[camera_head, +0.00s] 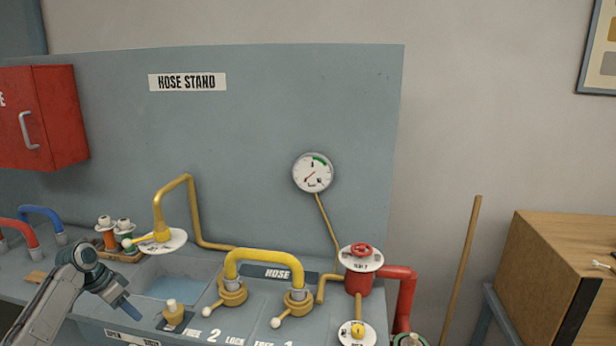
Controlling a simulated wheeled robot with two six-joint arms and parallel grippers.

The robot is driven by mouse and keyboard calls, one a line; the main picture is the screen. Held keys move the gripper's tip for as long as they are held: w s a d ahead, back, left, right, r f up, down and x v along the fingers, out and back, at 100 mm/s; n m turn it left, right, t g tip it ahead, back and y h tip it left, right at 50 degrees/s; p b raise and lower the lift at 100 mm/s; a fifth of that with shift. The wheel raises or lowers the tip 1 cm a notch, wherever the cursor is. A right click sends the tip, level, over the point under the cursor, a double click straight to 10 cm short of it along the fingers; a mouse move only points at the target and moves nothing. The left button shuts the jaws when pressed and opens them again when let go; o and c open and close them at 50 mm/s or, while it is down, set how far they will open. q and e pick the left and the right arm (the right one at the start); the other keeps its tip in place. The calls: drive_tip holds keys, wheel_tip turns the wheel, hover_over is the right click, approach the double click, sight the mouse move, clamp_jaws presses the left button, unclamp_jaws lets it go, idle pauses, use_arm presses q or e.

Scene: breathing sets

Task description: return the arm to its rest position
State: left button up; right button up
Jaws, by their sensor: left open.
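My left arm comes in at the lower left, with its wrist bent down. My left gripper (127,309) is over the front of the grey bench, in front of the basin (172,288). It holds nothing that I can see, and its jaws are small and seen at an angle. To its right is a small yellow-topped fitting (172,313), with a visible gap between them. My right gripper is out of view.
A yellow hose (264,256) arches between two lever couplings. A gauge (313,173) hangs on the panel (240,130). A red valve (361,252) and pipe (398,275) stand right. A red cabinet (50,115) and coloured hoses are left. A wooden box (560,260) stands far right.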

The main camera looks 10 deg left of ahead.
use_arm(q)
drive_tip(key=s+d+f+g+y, duration=0.1)
drive_tip(key=s+d+f, duration=0.65)
drive_tip(key=d, duration=0.25)
drive_tip(key=s+d+f+y, duration=0.1)
drive_tip(key=s+d+f, duration=0.5)
drive_tip(key=d+f, duration=0.4)
drive_tip(key=s+d+r+n+t+y, duration=0.1)
drive_tip(key=s+d+r, duration=0.1)
drive_tip(key=s+d, duration=0.35)
drive_tip(key=s+d+r+n+y, duration=0.1)
drive_tip(key=s+d+r+n, duration=0.15)
drive_tip(key=s, duration=0.55)
drive_tip(key=s+d+r+n+t, duration=0.1)
drive_tip(key=s+d+r, duration=0.25)
drive_tip(key=s, duration=0.35)
wheel_tip(320, 180, down, 32)
drive_tip(key=a+g, duration=0.1)
drive_tip(key=a, duration=0.2)
drive_tip(key=s+a+f+g, duration=0.1)
drive_tip(key=s+f, duration=1.7)
drive_tip(key=shift+s+f+g, duration=0.3)
drive_tip(key=shift+s+f, duration=0.05)
